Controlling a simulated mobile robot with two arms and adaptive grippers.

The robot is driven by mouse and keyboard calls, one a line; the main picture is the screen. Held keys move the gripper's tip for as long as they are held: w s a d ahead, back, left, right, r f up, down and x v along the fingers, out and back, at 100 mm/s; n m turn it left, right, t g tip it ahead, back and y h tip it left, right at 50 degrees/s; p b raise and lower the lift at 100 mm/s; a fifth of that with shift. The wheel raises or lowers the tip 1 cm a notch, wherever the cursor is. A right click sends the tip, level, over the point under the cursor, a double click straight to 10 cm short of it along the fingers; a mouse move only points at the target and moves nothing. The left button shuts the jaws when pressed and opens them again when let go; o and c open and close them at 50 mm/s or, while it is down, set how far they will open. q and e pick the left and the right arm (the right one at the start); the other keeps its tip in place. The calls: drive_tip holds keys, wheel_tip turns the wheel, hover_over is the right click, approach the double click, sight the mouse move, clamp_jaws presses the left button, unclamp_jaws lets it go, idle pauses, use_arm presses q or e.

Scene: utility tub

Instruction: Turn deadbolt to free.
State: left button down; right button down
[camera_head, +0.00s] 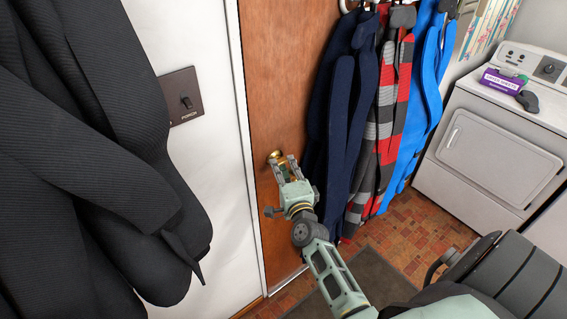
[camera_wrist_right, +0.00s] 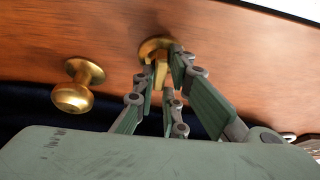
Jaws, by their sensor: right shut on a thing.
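The wooden door (camera_head: 285,70) stands in its white frame, and it fills the upper part of the right wrist view (camera_wrist_right: 100,30). The brass deadbolt (camera_head: 273,156) is on the door near its left edge. In the right wrist view the deadbolt's turn piece (camera_wrist_right: 161,70) sits between the fingers, in front of its round plate (camera_wrist_right: 155,46). My right gripper (camera_head: 283,168) is shut on the turn piece; its fingers (camera_wrist_right: 165,82) lie on both sides of it. They partly hide it in both views. My left gripper is not in view.
A brass knob (camera_wrist_right: 75,95) stands beside the deadbolt. Dark coats (camera_head: 90,150) hang at the left, by a switch plate (camera_head: 181,96). Several garments (camera_head: 385,120) hang at the door's right. A white washer or dryer (camera_head: 490,150) stands farther right; a dark mat (camera_head: 360,285) lies on the floor.

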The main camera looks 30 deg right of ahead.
drive_tip(key=shift+m, duration=0.3)
drive_tip(key=c, duration=1.8)
unclamp_jaws()
drive_tip(key=v, duration=1.2)
drive_tip(key=shift+r, duration=0.2)
